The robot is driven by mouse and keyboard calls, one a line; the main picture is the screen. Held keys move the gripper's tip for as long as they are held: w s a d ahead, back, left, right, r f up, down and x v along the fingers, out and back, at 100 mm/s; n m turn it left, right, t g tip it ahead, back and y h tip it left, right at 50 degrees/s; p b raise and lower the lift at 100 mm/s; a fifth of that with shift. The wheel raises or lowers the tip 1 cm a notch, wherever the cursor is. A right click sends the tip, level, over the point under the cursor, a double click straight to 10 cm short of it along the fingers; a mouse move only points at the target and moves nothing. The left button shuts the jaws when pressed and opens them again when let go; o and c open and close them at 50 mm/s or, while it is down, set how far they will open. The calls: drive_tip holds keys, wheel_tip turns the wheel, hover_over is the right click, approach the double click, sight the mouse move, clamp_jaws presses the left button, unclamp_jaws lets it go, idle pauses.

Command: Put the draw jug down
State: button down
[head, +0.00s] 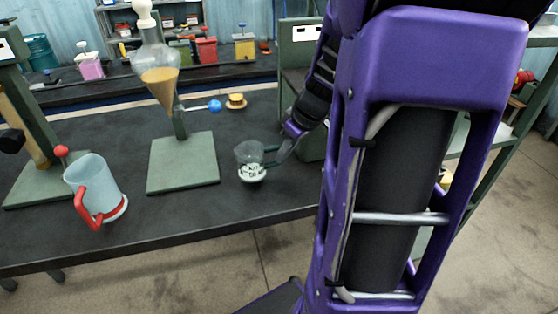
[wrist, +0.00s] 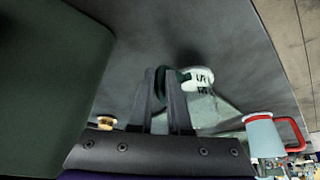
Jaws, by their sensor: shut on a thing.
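The draw jug (head: 249,155) is a small clear jug with a white lettered label, upright over the dark bench near its front edge. It seems empty. My gripper (head: 279,156) comes from the right and is shut on its handle side. In the wrist view the two fingers (wrist: 165,100) close at the jug's dark green handle, with the labelled jug (wrist: 201,82) just right of them. I cannot tell whether its base touches the bench or hangs slightly above. The fingertips are partly hidden.
A funnel of amber oil (head: 160,85) stands on a green-based stand (head: 183,163) left of the jug. A pale blue jug with red handle (head: 95,185) is further left. A small orange-brown stopper (head: 236,101) lies behind. A green cabinet-like body (head: 297,85) is close right.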

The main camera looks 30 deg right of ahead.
wheel_tip(320, 180, down, 2)
drive_tip(key=shift+f+b, duration=0.2)
drive_tip(key=shift+b, duration=0.2)
drive_tip(key=c, duration=0.9)
unclamp_jaws()
drive_tip(key=shift+r, duration=0.1)
drive_tip(key=shift+o, duration=0.2)
